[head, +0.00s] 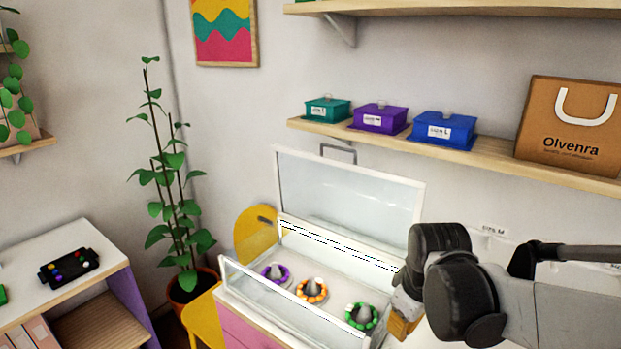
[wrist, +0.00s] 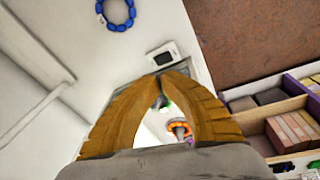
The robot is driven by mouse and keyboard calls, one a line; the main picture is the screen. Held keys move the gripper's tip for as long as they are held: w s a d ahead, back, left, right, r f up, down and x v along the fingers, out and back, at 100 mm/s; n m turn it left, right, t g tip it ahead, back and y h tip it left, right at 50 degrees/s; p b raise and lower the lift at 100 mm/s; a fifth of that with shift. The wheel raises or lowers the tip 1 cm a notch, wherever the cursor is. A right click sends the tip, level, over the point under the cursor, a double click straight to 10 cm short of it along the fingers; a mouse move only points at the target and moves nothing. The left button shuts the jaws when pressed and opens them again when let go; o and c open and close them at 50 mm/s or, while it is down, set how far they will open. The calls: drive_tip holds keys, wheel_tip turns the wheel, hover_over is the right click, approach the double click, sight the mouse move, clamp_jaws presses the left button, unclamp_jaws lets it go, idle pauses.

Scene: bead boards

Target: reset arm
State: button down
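My arm reaches in from the right in the head view. My gripper (head: 403,322) points down at the right end of the open glass case (head: 245,292). In the wrist view, the orange-yellow fingers of my gripper (wrist: 163,77) bow outward and their tips come together, with nothing visible held. In the case stand a purple bead ring (head: 275,273), an orange bead ring (head: 312,290) and a green bead ring (head: 361,317), each around a grey cone. Through the gap between the fingers, the orange ring (wrist: 181,130) shows, with a bit of green.
The case's clear lid (head: 350,190) stands raised at the back. A shelf above holds teal (head: 327,109), purple (head: 380,118) and blue (head: 444,128) boxes and a paper bag (head: 568,125). The wrist view shows a blue bead ring (wrist: 117,27) and a small white device (wrist: 163,54).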

drive_tip(key=s+r+m+t+b, duration=0.2)
drive_tip(key=s+r+m+t, duration=0.1)
drive_tip(key=s+m+t, duration=0.2)
drive_tip(key=shift+s+r+m, duration=0.2)
drive_tip(key=shift+s+m, duration=1)
drive_tip(key=shift+s, duration=0.95)
